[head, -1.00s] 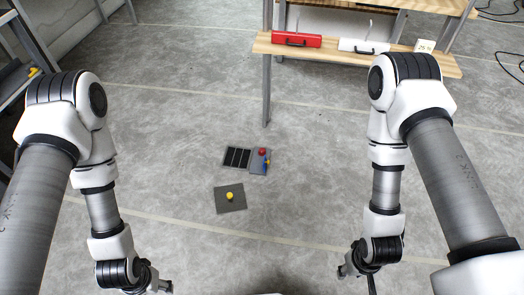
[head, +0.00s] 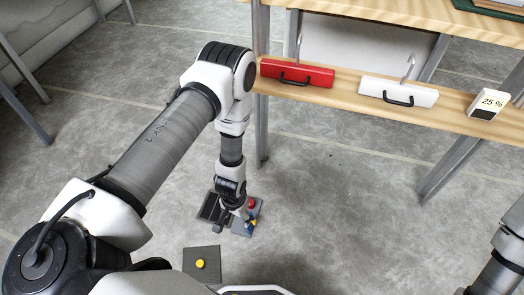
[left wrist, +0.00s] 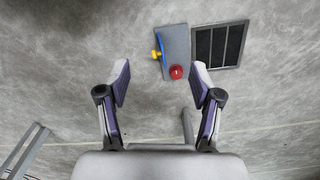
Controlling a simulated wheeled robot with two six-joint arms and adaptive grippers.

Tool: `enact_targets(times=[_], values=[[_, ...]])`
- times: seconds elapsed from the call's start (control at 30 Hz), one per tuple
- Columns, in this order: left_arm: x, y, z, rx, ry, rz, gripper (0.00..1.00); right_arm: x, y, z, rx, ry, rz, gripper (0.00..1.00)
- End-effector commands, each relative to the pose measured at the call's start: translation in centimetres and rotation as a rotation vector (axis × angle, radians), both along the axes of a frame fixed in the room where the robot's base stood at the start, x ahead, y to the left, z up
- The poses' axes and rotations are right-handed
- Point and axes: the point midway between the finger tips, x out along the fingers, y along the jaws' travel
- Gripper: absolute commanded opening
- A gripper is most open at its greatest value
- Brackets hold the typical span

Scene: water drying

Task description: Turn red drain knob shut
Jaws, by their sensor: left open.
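The red drain knob (head: 251,203) sits on a grey plate on the floor beside a black slatted drain grate (head: 209,206). In the left wrist view the knob (left wrist: 176,72) is round and appears between my open fingers, nearer the right finger, at the lower end of the grey plate (left wrist: 178,42). My left gripper (head: 231,224) points down by the plate and grate; in the left wrist view it (left wrist: 160,78) is open and empty. No contact with the knob shows. My right gripper is out of view; only part of my right arm shows.
A blue lever with a yellow handle (left wrist: 157,53) is on the same plate, close to the knob. A dark plate with a yellow knob (head: 200,263) lies nearer to me. A wooden shelf holds a red case (head: 296,73), a white case (head: 398,92) and a 25 % display (head: 488,103).

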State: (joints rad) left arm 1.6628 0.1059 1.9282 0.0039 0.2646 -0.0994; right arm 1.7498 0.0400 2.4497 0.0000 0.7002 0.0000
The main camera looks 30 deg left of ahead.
Motion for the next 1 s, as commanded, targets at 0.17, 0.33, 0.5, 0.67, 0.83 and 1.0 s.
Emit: enact_targets(times=[0.17,0.33,0.5,0.67,0.83,1.0], values=[[10.2,3.7,-14.1,0.006,-0.007,-0.019,0.65,-0.1,0.0,-11.5,0.000,0.002,0.000,0.40],[14.9,5.8,-16.6,0.009,-0.003,-0.033,0.65,-0.1,0.0,-14.2,0.000,0.001,0.000,0.40],[15.4,6.1,-18.2,0.009,0.001,-0.036,0.65,0.0,0.0,-15.0,0.000,-0.001,-0.001,0.40],[15.3,6.1,-21.6,0.009,0.001,-0.036,0.65,0.1,-0.1,-17.0,-0.001,-0.003,-0.005,0.40],[15.3,6.1,-23.7,0.009,0.001,-0.037,0.65,0.1,-0.1,-18.2,-0.001,-0.006,-0.008,0.40],[15.4,6.1,-23.9,0.009,0.000,-0.037,0.65,0.2,-0.1,-18.1,-0.001,-0.006,-0.009,0.40]])
